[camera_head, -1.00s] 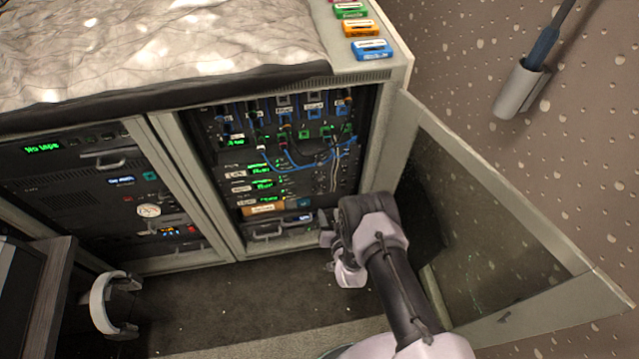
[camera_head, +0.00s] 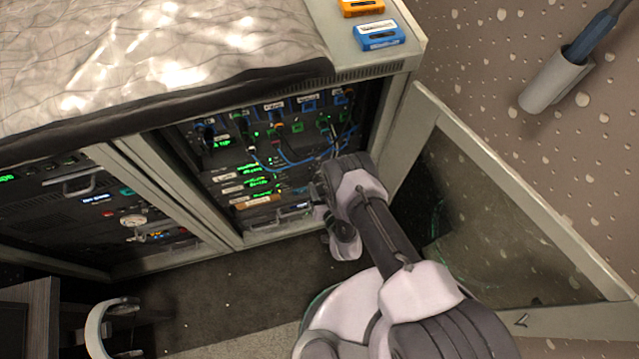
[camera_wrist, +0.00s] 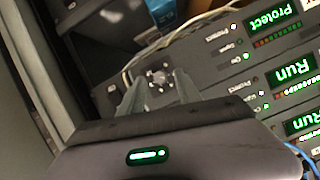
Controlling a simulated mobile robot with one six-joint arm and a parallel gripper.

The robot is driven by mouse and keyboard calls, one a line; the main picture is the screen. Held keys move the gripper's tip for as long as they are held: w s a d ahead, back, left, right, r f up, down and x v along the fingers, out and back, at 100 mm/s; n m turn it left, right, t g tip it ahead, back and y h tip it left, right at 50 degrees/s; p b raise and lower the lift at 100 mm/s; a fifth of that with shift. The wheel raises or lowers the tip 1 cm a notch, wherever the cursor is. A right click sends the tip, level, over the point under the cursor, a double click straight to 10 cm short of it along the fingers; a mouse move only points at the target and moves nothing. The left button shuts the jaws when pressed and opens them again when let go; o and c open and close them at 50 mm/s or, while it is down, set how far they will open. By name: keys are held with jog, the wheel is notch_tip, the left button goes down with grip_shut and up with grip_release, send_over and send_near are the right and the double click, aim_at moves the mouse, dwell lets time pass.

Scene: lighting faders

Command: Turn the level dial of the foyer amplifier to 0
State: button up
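The amplifiers sit in the right-hand rack bay, with green-lit displays (camera_head: 258,182) in the head view. Their labels are too small to read there, so I cannot tell which is the foyer amplifier. In the wrist view one display reads "Protect" (camera_wrist: 276,14) and two read "Run" (camera_wrist: 305,66). A round dial with pale marks (camera_wrist: 160,78) lies beyond the fingers. My gripper (camera_wrist: 157,92) is open, its two fingers apart with the dial showing between them; contact is unclear. In the head view my gripper (camera_head: 320,203) is at the rack's lower right, partly hidden by my arm.
Blue and pale cables (camera_head: 290,158) hang across the rack front near my wrist. The open rack door (camera_head: 530,200) stands close to the right of my arm. A left bay (camera_head: 110,210) holds other equipment. A white curved object (camera_head: 100,325) stands at lower left. The floor between is clear.

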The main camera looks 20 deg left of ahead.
grip_shut()
jog(key=shift+r, duration=0.1)
jog(key=shift+a+r+n+t+h+p, duration=0.1)
jog(key=shift+a+n+t+h+p, duration=0.15)
jog(key=shift+n+h+p, duration=0.4)
jog(key=shift+s+a+n+t+h+p, duration=0.1)
jog(key=shift+n+t+h+p, duration=0.35)
jog(key=shift+n, duration=0.7)
jog(key=n+t, duration=0.1)
jog(key=n+h+b, duration=0.1)
jog(key=n, duration=0.1)
jog(key=shift+s+a+f+n+t, duration=0.1)
jog(key=shift+a+f+n+t, duration=0.1)
jog(key=shift+f+n+t, duration=0.15)
jog(key=shift+n+t+h+b, duration=0.6)
jog(key=shift+n+b, duration=0.2)
jog(key=shift+n, duration=0.15)
jog(key=shift+a, duration=0.1)
